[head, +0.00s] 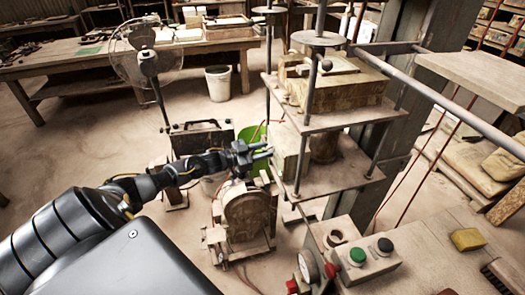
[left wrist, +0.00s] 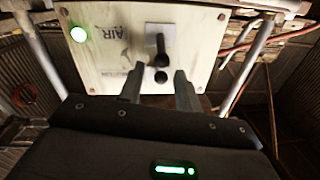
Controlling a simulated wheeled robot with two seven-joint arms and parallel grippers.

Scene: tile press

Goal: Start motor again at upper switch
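In the left wrist view a pale switch panel (left wrist: 110,62) with "AIR" lettering fills the upper middle. It carries a lit green lamp (left wrist: 79,34), a black lever switch (left wrist: 158,46) on a light plate, and a small black knob (left wrist: 161,77) below it in the picture. My left gripper (left wrist: 158,88) is open and empty, its two fingers spread either side of the knob's line in front of the panel. I cannot tell whether they touch it. In the head view my left gripper (head: 262,153) is beside the tile press (head: 340,170). My right gripper is not in view.
A dusty motor-like machine (head: 247,212) stands on the floor below my left gripper. A control box (head: 365,262) with green and black buttons is at front right.

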